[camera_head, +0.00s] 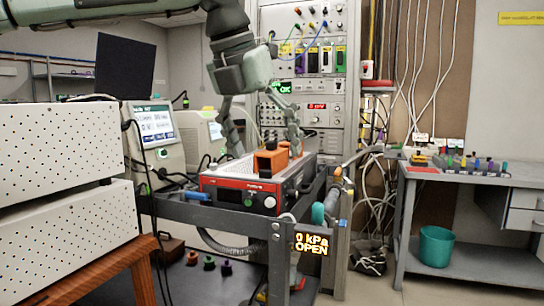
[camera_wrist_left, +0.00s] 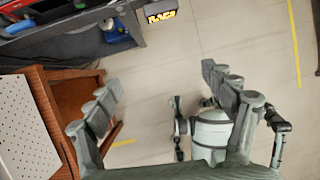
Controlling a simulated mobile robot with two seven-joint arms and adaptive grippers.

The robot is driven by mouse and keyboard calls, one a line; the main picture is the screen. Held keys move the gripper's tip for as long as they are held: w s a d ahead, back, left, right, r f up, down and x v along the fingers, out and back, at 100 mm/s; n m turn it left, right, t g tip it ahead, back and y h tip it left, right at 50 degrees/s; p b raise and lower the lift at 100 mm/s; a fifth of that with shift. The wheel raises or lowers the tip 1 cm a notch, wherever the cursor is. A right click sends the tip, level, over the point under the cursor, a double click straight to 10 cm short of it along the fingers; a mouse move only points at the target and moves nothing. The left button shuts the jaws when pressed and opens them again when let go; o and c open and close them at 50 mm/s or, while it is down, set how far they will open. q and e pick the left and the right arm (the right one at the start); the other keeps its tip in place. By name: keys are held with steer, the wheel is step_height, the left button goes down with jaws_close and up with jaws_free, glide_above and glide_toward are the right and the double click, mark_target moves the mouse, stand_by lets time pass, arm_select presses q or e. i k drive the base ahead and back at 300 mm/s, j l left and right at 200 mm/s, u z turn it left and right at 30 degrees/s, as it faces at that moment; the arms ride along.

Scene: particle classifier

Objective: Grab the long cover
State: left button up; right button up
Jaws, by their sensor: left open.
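My left gripper (camera_head: 268,152) hangs down in the head view with its two fingers spread and nothing seen between them. In the head view the gripper overlaps a red-fronted instrument (camera_head: 240,194) on the cart. An orange and dark brown block (camera_head: 270,162) sits on top of that instrument. I cannot tell for certain which thing is the long cover. My right gripper is not clearly in view.
The dark cart frame (camera_head: 215,212) bears a sign reading 0 kPa OPEN (camera_head: 311,244). Small coloured caps (camera_head: 209,262) lie on its lower shelf. White perforated boxes (camera_head: 65,150) stand on a wooden table (camera_head: 110,272) at left. A teal bucket (camera_head: 435,246) is under the right bench.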

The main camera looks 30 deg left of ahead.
mark_target(274, 156)
steer(key=i+j, duration=1)
steer(key=i, duration=0.05)
